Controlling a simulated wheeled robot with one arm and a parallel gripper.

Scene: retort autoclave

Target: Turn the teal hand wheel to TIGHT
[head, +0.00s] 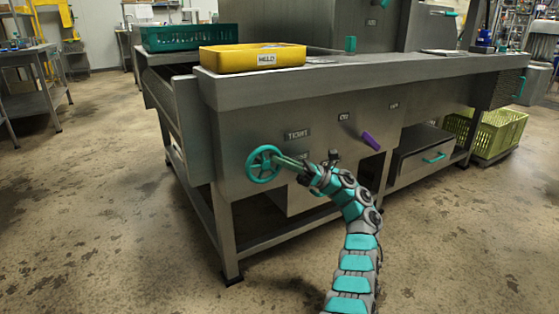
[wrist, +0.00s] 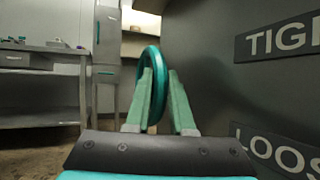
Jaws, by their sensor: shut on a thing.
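The teal hand wheel (head: 262,164) is on the left end of the metal bench's front panel. It also shows edge-on in the wrist view (wrist: 151,82). My gripper (head: 279,160) reaches it from the right, and in the wrist view its two pale green fingers (wrist: 162,80) are shut on the wheel's rim. A dark TIGHT label (head: 298,134) is on the panel to the upper right of the wheel. In the wrist view the TIGHT label (wrist: 283,38) is above a LOOSE label (wrist: 275,148), both cut off at the right edge. The head view mostly hides the LOOSE label behind my arm.
A purple handle (head: 371,140) sticks out of the panel right of my arm. A drawer (head: 412,154) and a green crate (head: 500,134) are farther right. The floor left of the bench is clear.

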